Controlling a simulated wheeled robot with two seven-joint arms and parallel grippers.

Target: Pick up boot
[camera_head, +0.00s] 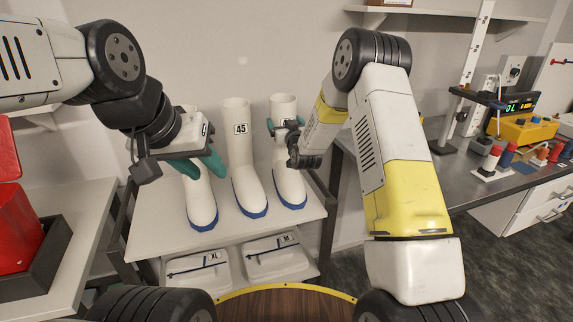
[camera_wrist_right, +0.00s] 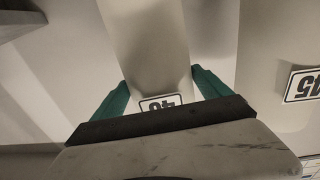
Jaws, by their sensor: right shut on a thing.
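Three white boots with blue soles stand on a grey rack. The right boot (camera_head: 289,187) has my right gripper (camera_head: 285,124) shut on its upper shaft. In the right wrist view its pale shaft (camera_wrist_right: 147,45) runs between the two green fingers (camera_wrist_right: 162,92), with a label partly hidden by the gripper body. The middle boot (camera_head: 240,150) bears a "45" label and stands apart from both grippers. The left boot (camera_head: 201,204) is partly hidden by my left gripper (camera_head: 203,168), whose green fingers are spread in front of its shaft; contact cannot be told.
The rack (camera_head: 230,228) has white trays (camera_head: 277,262) marked XL and M below. A red container (camera_head: 15,220) stands on a left side table. A bench (camera_head: 480,185) with instruments is at the right. The 45 boot (camera_wrist_right: 285,60) is close beside my right gripper.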

